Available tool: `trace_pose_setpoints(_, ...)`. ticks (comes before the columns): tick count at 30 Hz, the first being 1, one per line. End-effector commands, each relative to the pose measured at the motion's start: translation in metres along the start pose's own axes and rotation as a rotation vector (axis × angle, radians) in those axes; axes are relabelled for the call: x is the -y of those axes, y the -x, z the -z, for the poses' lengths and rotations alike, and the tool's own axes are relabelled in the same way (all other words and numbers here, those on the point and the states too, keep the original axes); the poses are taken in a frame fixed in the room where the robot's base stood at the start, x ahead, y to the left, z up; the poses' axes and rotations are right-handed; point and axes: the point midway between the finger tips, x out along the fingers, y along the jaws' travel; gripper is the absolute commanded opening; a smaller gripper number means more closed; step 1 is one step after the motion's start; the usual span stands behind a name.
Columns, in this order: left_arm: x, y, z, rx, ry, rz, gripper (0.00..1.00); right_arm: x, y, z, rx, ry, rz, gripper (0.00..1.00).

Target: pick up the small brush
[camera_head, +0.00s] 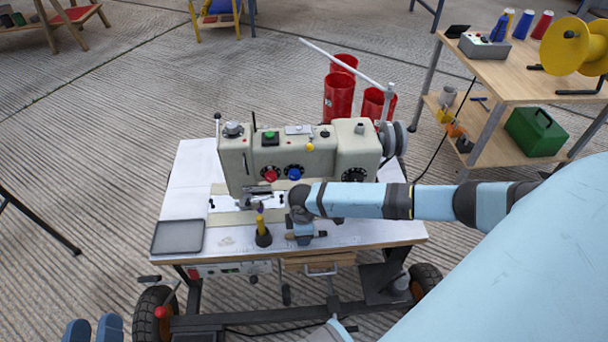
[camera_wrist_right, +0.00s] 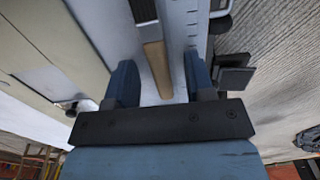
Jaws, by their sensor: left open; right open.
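The small brush (camera_wrist_right: 157,66) shows in the right wrist view, with a pale wooden handle and a dark grey upper part that runs out of the top of the picture. My right gripper (camera_wrist_right: 160,82) is open, with one blue finger on each side of the handle and a gap on both sides. In the head view my right gripper (camera_head: 305,237) is low over the front of the white table and mostly hides the brush. My left gripper (camera_head: 94,326) is open and empty at the bottom left, away from the table.
A cream sewing machine (camera_head: 290,158) stands on the white table (camera_head: 185,185), just behind the right gripper. A yellow-topped black item (camera_head: 263,234) stands left of that gripper. A grey tray (camera_head: 178,237) lies at the left corner. Red bins (camera_head: 339,97) stand behind.

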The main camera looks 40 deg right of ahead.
Motion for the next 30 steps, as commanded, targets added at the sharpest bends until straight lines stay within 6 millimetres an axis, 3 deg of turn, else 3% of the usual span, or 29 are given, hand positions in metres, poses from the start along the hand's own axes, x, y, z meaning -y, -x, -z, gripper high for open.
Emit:
trace_pose_setpoints(1,0.0,0.0,0.0,0.001,0.0,0.0,0.43,0.0,0.0,0.0,0.0,0.0,0.0,0.44)
trace_pose_setpoints(7,0.0,0.0,0.0,0.001,-0.001,0.0,0.43,0.0,0.0,0.0,0.0,0.0,0.0,0.0)
trace_pose_setpoints(20,0.0,0.0,0.001,0.01,-0.005,0.003,0.43,0.0,0.008,0.0,0.0,0.0,0.0,0.0)
trace_pose_setpoints(24,0.005,0.0,0.0,0.046,-0.02,0.018,0.43,0.0,0.026,0.0,-0.001,0.001,-0.001,0.0)
trace_pose_setpoints(27,0.015,0.008,-0.026,0.153,-0.017,0.061,0.43,-0.001,0.048,0.0,-0.001,0.001,-0.001,0.0)
trace_pose_setpoints(30,0.022,0.015,-0.039,0.239,-0.028,0.09,0.43,-0.001,0.075,0.0,-0.002,0.0,-0.001,0.0)
